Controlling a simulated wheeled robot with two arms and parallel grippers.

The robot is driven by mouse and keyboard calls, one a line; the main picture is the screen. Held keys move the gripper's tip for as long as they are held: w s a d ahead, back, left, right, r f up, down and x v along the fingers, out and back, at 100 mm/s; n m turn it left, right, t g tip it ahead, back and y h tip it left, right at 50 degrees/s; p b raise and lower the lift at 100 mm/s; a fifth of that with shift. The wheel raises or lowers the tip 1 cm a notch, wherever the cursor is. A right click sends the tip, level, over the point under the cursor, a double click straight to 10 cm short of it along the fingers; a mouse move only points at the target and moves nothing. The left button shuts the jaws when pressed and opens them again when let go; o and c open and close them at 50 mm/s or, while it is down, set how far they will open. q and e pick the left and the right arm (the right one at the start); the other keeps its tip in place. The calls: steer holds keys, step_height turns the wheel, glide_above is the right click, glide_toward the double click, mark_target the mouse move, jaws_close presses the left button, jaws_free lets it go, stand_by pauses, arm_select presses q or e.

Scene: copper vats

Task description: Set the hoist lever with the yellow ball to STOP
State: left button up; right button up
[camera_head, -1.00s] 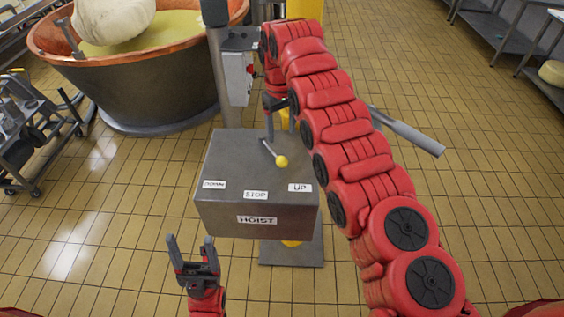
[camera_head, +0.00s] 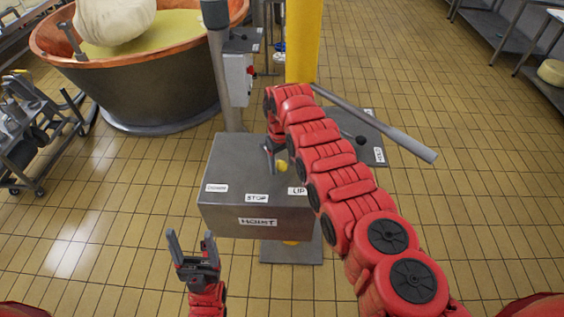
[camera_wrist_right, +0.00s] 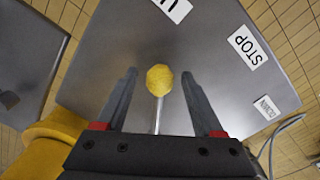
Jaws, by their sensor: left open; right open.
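The hoist lever's yellow ball (camera_head: 282,166) sits above the top of the grey hoist box (camera_head: 225,160), and the lever leans toward the UP label (camera_head: 297,191). The STOP label (camera_head: 257,198) is at the middle of the front edge and the DOWN label (camera_head: 215,188) at the left. My right gripper (camera_head: 274,160) is open at the lever. In the right wrist view the ball (camera_wrist_right: 159,80) and its thin rod lie between the open fingers, with a gap on each side. My left gripper (camera_head: 191,243) is open and empty, in front of the box.
A second panel (camera_head: 372,152) with a dark ball stands right of the box, partly behind my right arm. A grey bar (camera_head: 395,133) extends above it. A yellow column (camera_head: 303,45) and a copper vat (camera_head: 150,85) stand behind. Tiled floor is free to the right.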

jaws_close()
stand_by(1.4)
